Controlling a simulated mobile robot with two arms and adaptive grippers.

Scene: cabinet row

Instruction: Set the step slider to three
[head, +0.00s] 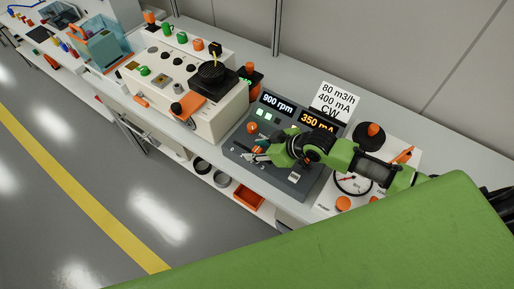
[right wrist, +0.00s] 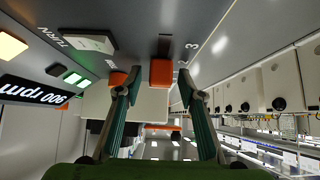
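The step slider's orange cap (right wrist: 161,72) shows in the right wrist view, in a dark slot of the grey panel. The printed numbers 2 and 3 stand to the right of the cap. My right gripper (right wrist: 159,78) is open, with one finger on each side of the cap and a visible gap to it. In the head view my right gripper (head: 265,153) is low over the control panel (head: 238,137) and hides much of the slider. My left gripper is not in view.
The panel displays read 900 rpm (head: 278,103) and 350 mA (head: 317,122). A sign (head: 335,100) behind reads 80 m3/h, 400 mA, CW. Another orange control (right wrist: 117,78) is close to the left finger. A gauge unit (head: 352,184) stands right, a beige machine (head: 212,113) left.

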